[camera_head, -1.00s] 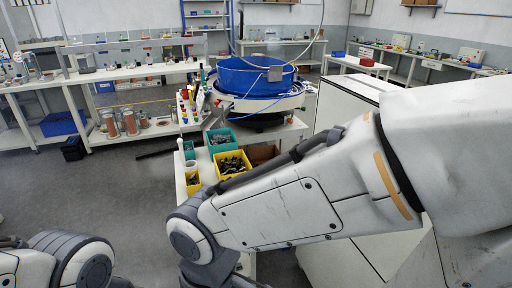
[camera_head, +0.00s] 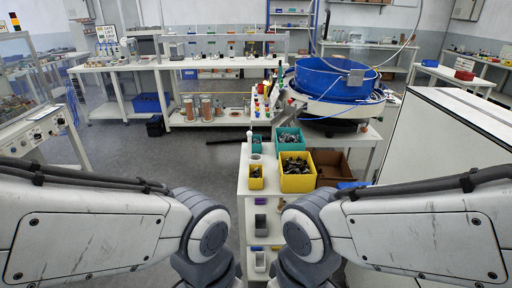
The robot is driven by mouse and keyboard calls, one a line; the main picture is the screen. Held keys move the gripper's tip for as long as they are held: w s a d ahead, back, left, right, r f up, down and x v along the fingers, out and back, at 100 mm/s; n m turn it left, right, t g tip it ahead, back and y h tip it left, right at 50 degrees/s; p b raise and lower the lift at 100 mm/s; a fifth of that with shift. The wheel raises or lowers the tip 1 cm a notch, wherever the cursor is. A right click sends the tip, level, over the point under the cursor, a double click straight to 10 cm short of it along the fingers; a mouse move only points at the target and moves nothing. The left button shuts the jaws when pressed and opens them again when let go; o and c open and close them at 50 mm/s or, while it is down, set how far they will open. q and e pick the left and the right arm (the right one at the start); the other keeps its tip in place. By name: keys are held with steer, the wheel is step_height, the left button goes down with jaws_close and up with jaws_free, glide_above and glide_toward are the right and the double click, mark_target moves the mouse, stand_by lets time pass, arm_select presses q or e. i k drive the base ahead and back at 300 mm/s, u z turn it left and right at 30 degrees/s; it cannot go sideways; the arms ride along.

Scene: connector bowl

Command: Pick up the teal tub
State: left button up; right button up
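Two teal tubs stand on the narrow white shelf unit ahead of me. The larger teal tub (camera_head: 290,145) holds small grey metal parts and sits behind a large yellow tub. Neither arm touches a tub.
A large yellow tub (camera_head: 297,181) with dark parts and a small yellow tub (camera_head: 256,183) stand nearer on the shelf unit (camera_head: 271,192). A brown box (camera_head: 329,167) is to the right. A big blue bowl (camera_head: 334,80) stands behind. Grey floor lies open to the left.

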mark_target(257, 140)
steer(key=u, duration=0.75)
steer(key=i, duration=0.9)
steer(key=u, duration=0.75)
steer(key=i, duration=1.5)
steer(key=z, duration=1.3)
steer(key=i, duration=0.45)
steer(key=z, duration=0.35)
